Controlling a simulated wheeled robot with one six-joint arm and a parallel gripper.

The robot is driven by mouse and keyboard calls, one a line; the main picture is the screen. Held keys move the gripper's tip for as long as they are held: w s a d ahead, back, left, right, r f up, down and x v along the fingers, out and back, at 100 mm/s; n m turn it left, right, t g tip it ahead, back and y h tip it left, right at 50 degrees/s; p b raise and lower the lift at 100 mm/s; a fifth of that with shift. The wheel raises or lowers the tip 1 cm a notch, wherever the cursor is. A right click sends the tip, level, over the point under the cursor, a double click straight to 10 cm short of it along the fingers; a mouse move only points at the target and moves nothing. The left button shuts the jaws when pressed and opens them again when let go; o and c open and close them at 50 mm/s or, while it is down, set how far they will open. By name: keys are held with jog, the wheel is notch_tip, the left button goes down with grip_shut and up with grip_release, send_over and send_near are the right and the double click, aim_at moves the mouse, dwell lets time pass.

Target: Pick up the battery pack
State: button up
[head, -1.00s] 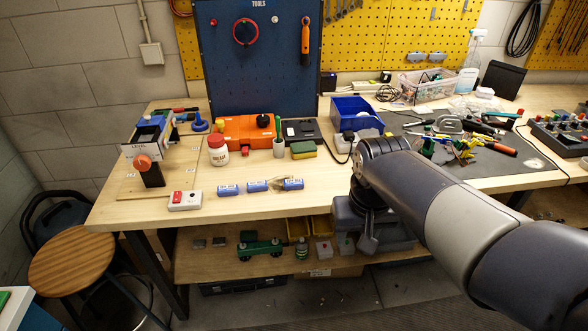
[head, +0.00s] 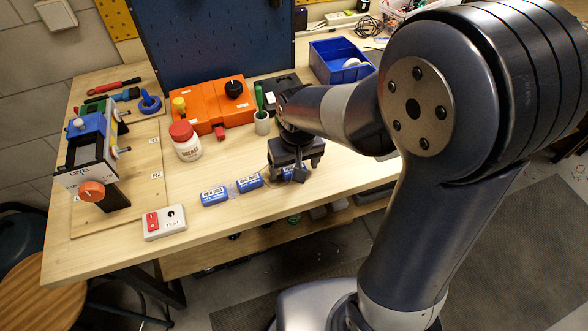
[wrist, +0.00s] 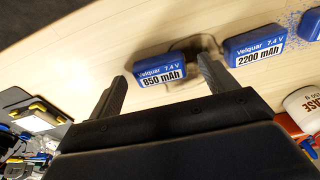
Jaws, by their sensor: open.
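Three blue battery packs lie in a row near the bench's front edge. In the head view, the left pack (head: 214,196) and middle pack (head: 249,181) are clear. The right one is mostly hidden by my gripper (head: 294,170). In the wrist view, the 850 mAh pack (wrist: 160,71) lies ahead of my open gripper (wrist: 163,84), roughly between the fingertips. The 2200 mAh pack (wrist: 255,46) lies just right of the right finger. The third pack (wrist: 311,25) is cut off at the right edge. The jaws are empty.
A grease jar (head: 186,141), an orange case (head: 212,106) and a grey cup (head: 262,123) stand behind the packs. A tester box (head: 165,222) lies at left, near a level fixture (head: 88,150). A blue bin (head: 341,61) is at the back.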

jog(key=shift+f, duration=0.25)
jog(key=shift+c, duration=0.3)
jog(key=c, duration=1)
